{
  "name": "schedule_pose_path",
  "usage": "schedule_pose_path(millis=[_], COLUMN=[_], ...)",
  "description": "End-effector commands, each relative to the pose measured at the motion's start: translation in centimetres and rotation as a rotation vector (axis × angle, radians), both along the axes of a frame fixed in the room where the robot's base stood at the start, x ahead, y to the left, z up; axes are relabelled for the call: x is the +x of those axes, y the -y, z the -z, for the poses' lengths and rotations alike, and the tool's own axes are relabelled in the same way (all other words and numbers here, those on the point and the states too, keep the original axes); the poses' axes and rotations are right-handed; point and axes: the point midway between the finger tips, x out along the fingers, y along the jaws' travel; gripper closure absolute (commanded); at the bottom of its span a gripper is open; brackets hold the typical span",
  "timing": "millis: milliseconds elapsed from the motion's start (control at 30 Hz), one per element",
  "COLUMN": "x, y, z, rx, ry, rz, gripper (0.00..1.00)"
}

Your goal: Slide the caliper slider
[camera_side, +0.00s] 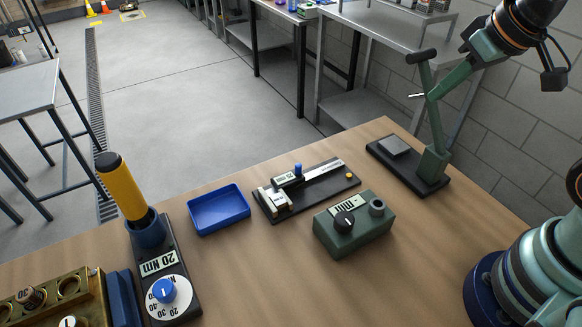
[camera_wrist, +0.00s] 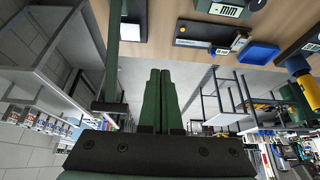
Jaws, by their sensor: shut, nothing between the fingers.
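The caliper (camera_side: 322,187) lies on the wooden table, a pale beam on a black base. Its slider (camera_side: 288,180), with a blue knob and a "20 mm" label, sits toward the left jaw end. The caliper also shows upside down in the wrist view (camera_wrist: 203,33), with the slider (camera_wrist: 239,42) near its right end. My gripper (camera_wrist: 160,72) is shut and empty, its green fingers together. In the side view my gripper (camera_side: 434,95) is at the upper right, raised well above the table and apart from the caliper.
A green lever stand (camera_side: 434,165) rises close to my gripper. A green box (camera_side: 352,228) with a dial stands in front of the caliper. A blue tray (camera_side: 219,224) and a torque tester (camera_side: 165,270) with a yellow-handled tool are to the left.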

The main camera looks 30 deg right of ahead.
Motion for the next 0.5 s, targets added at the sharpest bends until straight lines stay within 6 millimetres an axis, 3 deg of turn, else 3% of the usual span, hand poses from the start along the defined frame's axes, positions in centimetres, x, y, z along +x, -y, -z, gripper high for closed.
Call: schedule_pose_path(millis=[300,333,433,500], x=[0.0,0.0,0.19,0.63], y=[0.0,0.0,-0.13,-0.45], z=[0.0,0.0,-0.1,-0.26], rx=[0.0,0.0,0.003,0.009], ry=[0.0,0.0,-0.005,-0.019], rz=[0.0,0.0,0.001,0.002], gripper=[1.0,0.92,0.54,0.5])
